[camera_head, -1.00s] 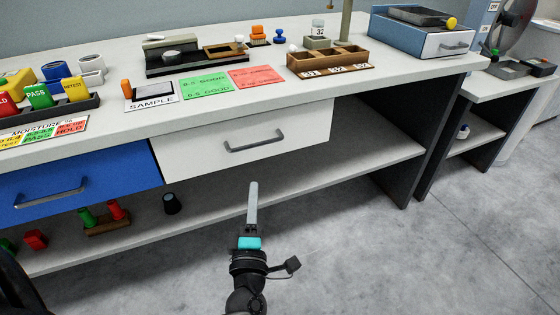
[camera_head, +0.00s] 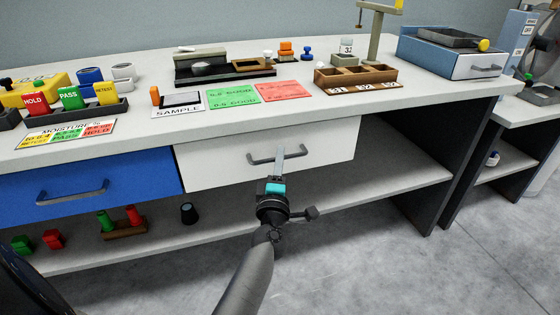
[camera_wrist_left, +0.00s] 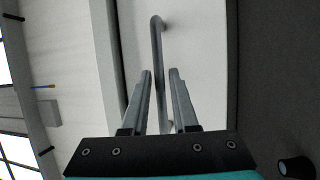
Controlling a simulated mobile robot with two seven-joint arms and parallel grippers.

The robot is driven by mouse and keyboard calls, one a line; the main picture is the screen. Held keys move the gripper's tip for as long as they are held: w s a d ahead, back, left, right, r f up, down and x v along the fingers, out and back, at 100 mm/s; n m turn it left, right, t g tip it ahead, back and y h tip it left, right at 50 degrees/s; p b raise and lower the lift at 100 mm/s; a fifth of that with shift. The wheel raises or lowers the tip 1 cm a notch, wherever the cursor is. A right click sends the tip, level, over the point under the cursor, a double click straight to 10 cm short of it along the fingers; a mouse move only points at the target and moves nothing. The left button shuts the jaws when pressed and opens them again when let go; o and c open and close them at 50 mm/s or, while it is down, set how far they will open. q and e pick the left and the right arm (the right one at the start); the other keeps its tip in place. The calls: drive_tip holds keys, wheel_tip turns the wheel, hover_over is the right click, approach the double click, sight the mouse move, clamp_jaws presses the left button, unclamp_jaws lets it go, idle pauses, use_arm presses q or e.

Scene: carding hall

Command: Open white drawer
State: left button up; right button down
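The white drawer (camera_head: 215,165) sits under the bench top, to the right of the blue drawer, and looks shut. Its grey bar handle (camera_head: 261,160) crosses the middle of its front. My left gripper (camera_head: 280,150) is at the handle, fingers pointing at the drawer front. In the left wrist view the handle (camera_wrist_left: 157,40) runs between the two fingers of my open left gripper (camera_wrist_left: 161,75), with a gap visible on each side. In the head view the fingers hide part of the handle. My right gripper is not in view.
The blue drawer (camera_head: 90,185) has its own handle. The bench top (camera_head: 160,132) above carries a sample card, coloured cards, a wooden tray (camera_head: 355,77) and label blocks. A lower shelf (camera_head: 340,195) holds a dark cup (camera_head: 188,214) and pegs. The floor in front is clear.

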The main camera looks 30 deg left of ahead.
use_arm(q)
drive_tip(key=shift+w+a, duration=0.15)
drive_tip(key=shift+w, duration=0.1)
drive_tip(key=shift+c, duration=0.2)
clamp_jaws()
idle(1.1)
